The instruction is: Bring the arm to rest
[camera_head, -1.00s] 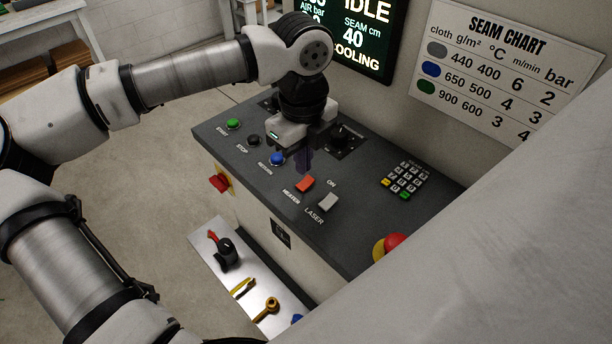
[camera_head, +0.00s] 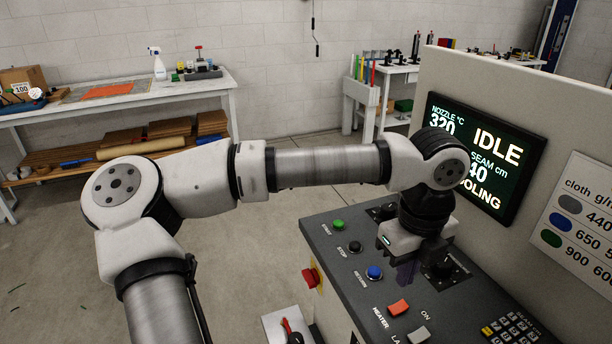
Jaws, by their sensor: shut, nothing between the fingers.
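My gripper (camera_head: 405,272) points down over the control panel (camera_head: 335,238), at the right of the picture. Its fingers are dark and partly hard to see against the panel; they are shut and hold nothing. The blue button (camera_head: 374,272) lies just left of the fingers, and a black knob (camera_head: 442,266) lies to their right. I cannot tell whether the fingertips touch the panel. My arm reaches across from the left, bent at the elbow.
The screen (camera_head: 485,150) reads IDLE behind my wrist. A red emergency knob (camera_head: 310,277) sits on the panel's left side. A workbench (camera_head: 140,98) stands at the back left. The floor (camera_head: 265,225) between is clear. A seam chart (camera_head: 580,215) hangs at the right.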

